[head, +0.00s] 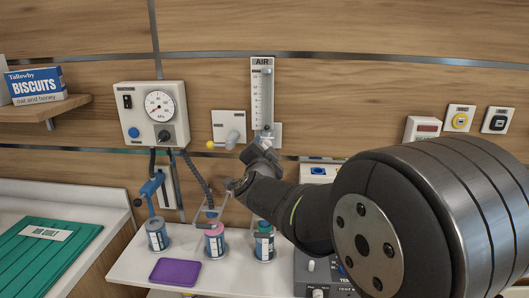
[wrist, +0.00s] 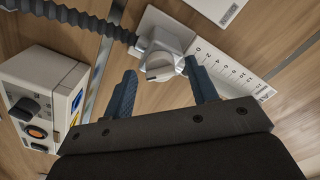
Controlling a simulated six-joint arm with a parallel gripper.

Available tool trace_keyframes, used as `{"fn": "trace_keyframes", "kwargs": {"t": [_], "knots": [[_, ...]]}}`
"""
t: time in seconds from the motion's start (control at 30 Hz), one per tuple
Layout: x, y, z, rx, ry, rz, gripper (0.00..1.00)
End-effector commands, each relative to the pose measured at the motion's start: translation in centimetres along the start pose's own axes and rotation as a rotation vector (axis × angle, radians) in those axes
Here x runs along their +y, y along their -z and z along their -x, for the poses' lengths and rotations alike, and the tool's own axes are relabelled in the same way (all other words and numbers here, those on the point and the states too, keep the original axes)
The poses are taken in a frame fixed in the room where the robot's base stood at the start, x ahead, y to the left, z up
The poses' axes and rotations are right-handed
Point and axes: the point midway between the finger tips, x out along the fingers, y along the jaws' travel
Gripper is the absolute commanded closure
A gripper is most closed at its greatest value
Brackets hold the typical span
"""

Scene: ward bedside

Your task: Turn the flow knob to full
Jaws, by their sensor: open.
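The flow knob (wrist: 160,64) is a light grey round knob with a raised grip bar, at the foot of the air flowmeter in the wrist view. The flowmeter's numbered scale (wrist: 236,72) runs away from it to the lower right. In the head view the AIR flowmeter (head: 262,92) is upright on the wall; my arm hides the knob. My gripper (wrist: 160,68) is open, with one blue finger on each side of the knob in the picture. I cannot tell whether either finger touches it. The gripper holds nothing.
A suction unit (head: 152,113) with a gauge hangs left of the flowmeter. A grey-levered wall plate (head: 229,127) is nearer. In the wrist view, a white box (wrist: 38,98) with a black knob is at left and a corrugated hose (wrist: 85,20) above. Canisters (head: 157,236) stand below.

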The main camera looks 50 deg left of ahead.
Motion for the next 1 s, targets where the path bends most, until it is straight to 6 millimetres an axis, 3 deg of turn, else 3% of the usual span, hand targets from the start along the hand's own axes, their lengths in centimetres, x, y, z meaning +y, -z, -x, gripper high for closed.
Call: {"fn": "trace_keyframes", "kwargs": {"t": [0.27,0.7,1.0], "knots": [[-0.1,0.0,2.5,0.000,0.002,0.001,0.47],[-0.1,0.0,11.9,-0.002,0.003,-0.001,0.47],[-0.1,0.0,16.5,-0.001,0.003,-0.001,0.47]]}}
